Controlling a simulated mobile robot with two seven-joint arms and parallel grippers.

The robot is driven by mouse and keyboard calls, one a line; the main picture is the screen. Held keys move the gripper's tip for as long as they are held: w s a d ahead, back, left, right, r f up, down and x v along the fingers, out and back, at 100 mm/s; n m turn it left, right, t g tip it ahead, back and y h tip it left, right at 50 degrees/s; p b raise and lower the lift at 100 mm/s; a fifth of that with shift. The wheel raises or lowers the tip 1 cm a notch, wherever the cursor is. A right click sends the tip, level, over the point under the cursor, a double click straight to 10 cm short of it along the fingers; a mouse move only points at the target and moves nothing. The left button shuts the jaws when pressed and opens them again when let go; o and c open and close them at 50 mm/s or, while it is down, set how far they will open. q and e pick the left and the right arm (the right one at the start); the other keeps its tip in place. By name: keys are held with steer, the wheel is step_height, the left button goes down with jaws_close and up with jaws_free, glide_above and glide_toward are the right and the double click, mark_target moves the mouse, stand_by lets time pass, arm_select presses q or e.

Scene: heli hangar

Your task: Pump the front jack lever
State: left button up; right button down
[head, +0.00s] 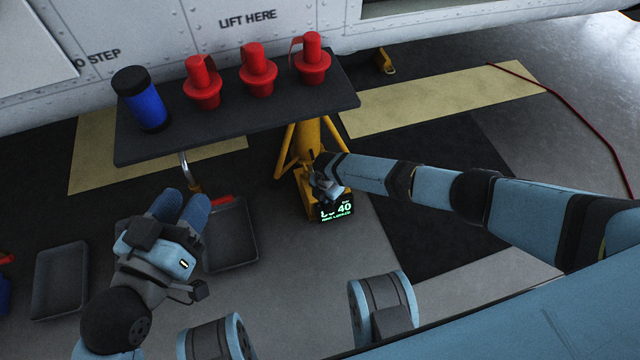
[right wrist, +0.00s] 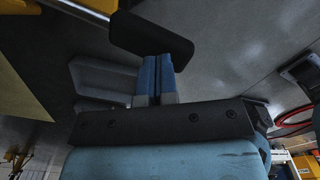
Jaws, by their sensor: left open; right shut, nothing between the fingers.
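The yellow front jack (head: 309,140) stands under the aircraft's side, partly behind the dark shelf. A lit display (head: 338,211) on its base reads 40. My right gripper (head: 327,188) is at the jack, just above the display. In the right wrist view its blue fingers (right wrist: 154,80) are shut with nothing between them. A black padded block (right wrist: 150,40) lies across just beyond their tips; I cannot tell whether it is the lever or whether they touch. My left gripper (head: 184,202) is open and empty, left of the jack.
The dark shelf (head: 250,118) carries a blue bottle (head: 147,108) and three red plugs (head: 257,73). Dark trays (head: 232,240) (head: 60,280) lie on the floor near my left gripper. A red hose (head: 575,118) runs along the floor at right.

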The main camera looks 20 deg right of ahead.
steer(key=shift+r, duration=0.35)
steer(key=shift+r, duration=0.1)
step_height(320, 180, up, 5)
steer(key=p, duration=0.4)
steer(key=shift+p, duration=0.3)
stand_by(0.3)
